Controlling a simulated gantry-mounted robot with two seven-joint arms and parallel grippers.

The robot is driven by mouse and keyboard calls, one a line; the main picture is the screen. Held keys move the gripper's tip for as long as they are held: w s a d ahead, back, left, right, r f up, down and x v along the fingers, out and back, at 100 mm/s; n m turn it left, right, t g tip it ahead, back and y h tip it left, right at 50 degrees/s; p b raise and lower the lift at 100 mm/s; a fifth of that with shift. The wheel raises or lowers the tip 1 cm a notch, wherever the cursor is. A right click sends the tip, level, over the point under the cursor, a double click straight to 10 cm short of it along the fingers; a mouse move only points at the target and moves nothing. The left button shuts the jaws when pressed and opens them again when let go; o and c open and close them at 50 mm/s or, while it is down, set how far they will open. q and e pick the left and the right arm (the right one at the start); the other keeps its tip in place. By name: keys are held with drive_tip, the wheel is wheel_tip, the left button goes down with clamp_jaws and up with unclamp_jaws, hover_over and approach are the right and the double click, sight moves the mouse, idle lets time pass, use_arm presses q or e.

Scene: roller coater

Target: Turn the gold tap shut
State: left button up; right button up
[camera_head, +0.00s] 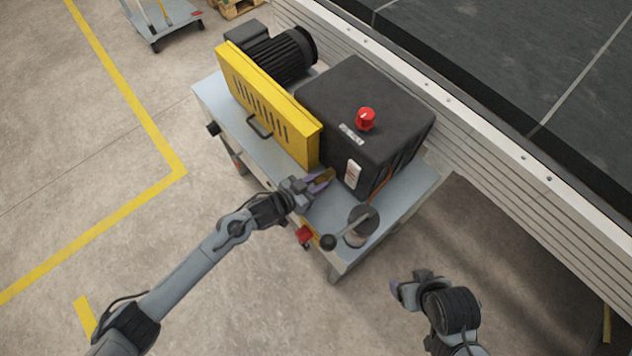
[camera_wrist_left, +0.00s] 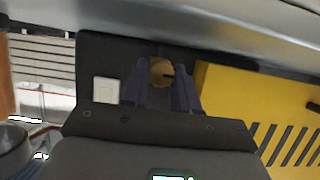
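The gold tap (camera_wrist_left: 161,72) shows as a round brass-coloured piece between the fingertips of my left gripper (camera_wrist_left: 160,88) in the left wrist view. The two purple fingers stand apart, one on each side of it. I see no clear gap, but cannot tell whether they press on it. In the head view my left gripper (camera_head: 321,183) is at the front of the black box, and a bit of the gold tap (camera_head: 327,174) shows at its fingers. The fingers partly hide the tap. My right gripper (camera_head: 405,290) is away over the floor; its fingers are unclear.
The black box (camera_head: 365,100) has a red knob (camera_head: 366,119) on top. A yellow guard (camera_head: 262,100) and a motor (camera_head: 282,55) stand left of it on the grey bench (camera_head: 213,98).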

use_arm(q)
clamp_jaws()
drive_tip(key=shift+s+d+m+t+y+p, duration=0.1)
drive_tip(key=shift+m+t+y+p, duration=0.25)
drive_tip(key=shift+m+p, duration=0.3)
drive_tip(key=shift+m+t+y, duration=0.25)
drive_tip(key=shift+m+t, duration=0.2)
drive_tip(key=shift+m, duration=0.4)
drive_tip(key=shift+s+d+m+t+y, duration=0.1)
drive_tip(key=shift+m+t+y, duration=0.2)
drive_tip(key=shift+m+t, duration=0.4)
drive_tip(key=o, duration=0.8)
unclamp_jaws()
